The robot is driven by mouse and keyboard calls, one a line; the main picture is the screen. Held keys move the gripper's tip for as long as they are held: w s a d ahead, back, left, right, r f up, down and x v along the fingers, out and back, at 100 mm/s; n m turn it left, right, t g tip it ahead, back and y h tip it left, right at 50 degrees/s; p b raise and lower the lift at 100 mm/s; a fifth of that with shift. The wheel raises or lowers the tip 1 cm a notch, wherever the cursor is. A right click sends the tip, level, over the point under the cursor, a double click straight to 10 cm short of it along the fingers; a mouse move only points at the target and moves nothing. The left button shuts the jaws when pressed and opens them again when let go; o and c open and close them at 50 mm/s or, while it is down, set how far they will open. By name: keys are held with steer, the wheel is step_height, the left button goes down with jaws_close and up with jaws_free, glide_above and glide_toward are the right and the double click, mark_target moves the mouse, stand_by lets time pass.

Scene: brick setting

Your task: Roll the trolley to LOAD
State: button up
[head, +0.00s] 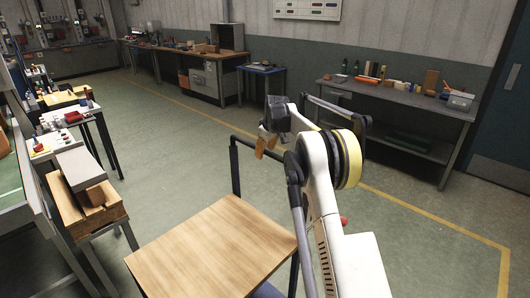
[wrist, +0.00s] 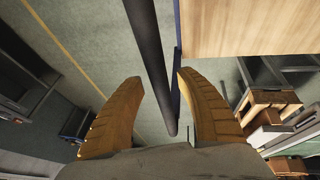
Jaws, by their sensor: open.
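The trolley has a light wooden top (head: 215,245) and a dark upright push handle (head: 236,165) at its far side, in the head view's lower middle. My gripper (head: 268,145) is over the handle's crossbar, with its orange fingers pointing down. In the wrist view the dark handle bar (wrist: 150,55) runs between the two spread fingers of my gripper (wrist: 160,82), with visible space on both sides. The fingers are open and not closed on the bar. My arm hides part of the handle's right side in the head view. No LOAD marking is readable.
A cluttered bench with wooden blocks (head: 95,205) stands close on the left. A grey shelf table (head: 400,95) is at the right wall, and a wooden workbench (head: 190,55) at the back. Green floor (head: 180,140) with a yellow line (head: 430,217) is clear between them.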

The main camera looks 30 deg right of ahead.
jaws_close()
steer(key=s+a, duration=0.8)
steer(key=a, duration=1.4)
steer(key=s+a+p, duration=0.1)
steer(key=s+a, duration=0.7)
steer(key=a, duration=1.4)
steer(key=s+a+p, duration=0.1)
steer(key=s+a, duration=0.7)
steer(key=a, duration=1.4)
jaws_free()
steer(key=shift+a, duration=0.1)
